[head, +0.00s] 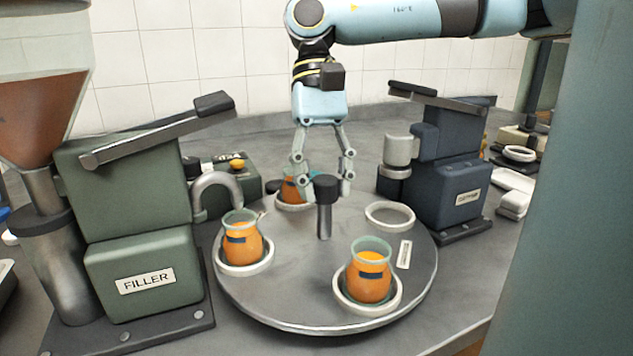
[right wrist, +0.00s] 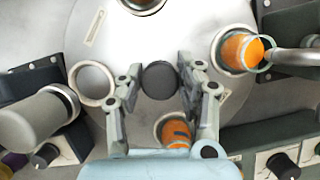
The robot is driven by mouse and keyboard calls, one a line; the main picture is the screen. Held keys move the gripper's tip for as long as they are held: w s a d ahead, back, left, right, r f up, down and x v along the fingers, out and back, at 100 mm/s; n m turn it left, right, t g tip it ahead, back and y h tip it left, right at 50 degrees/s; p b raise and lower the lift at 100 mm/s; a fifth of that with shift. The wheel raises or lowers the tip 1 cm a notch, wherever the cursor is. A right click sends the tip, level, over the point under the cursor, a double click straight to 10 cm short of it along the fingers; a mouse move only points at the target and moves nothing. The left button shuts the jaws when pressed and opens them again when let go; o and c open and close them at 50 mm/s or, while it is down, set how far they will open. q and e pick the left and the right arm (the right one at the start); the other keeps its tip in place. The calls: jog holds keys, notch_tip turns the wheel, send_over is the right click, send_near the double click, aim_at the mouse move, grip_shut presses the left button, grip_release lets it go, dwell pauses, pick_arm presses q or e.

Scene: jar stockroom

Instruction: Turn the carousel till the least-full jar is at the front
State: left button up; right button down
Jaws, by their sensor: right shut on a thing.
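The round grey carousel (head: 300,308) carries jars of orange contents in white ring seats. One jar (head: 368,278) is at the front right, with clear glass above its fill. Another jar (head: 242,243) is at the left under the filler's spout. A third jar (head: 289,191) is at the back, partly hidden by my right gripper. One ring seat (head: 390,216) at the right is empty. I cannot tell the fill levels apart surely. My right gripper (right wrist: 160,85) is shut on the dark knob (head: 326,188) of the centre post. My left gripper is out of view.
The green filler (head: 145,250) stands close at the left, its spout over the carousel edge. A dark blue machine (head: 455,170) with a lever stands at the back right. A white plate (head: 404,254) lies on the carousel between the front jar and the empty seat.

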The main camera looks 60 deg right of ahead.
jog(key=c, duration=0.9)
grip_release()
jog(key=shift+o, duration=0.2)
jog(key=shift+d+r, duration=0.1)
jog(key=v, duration=1.1)
jog(key=shift+r, duration=0.4)
jog(key=shift+w, duration=0.1)
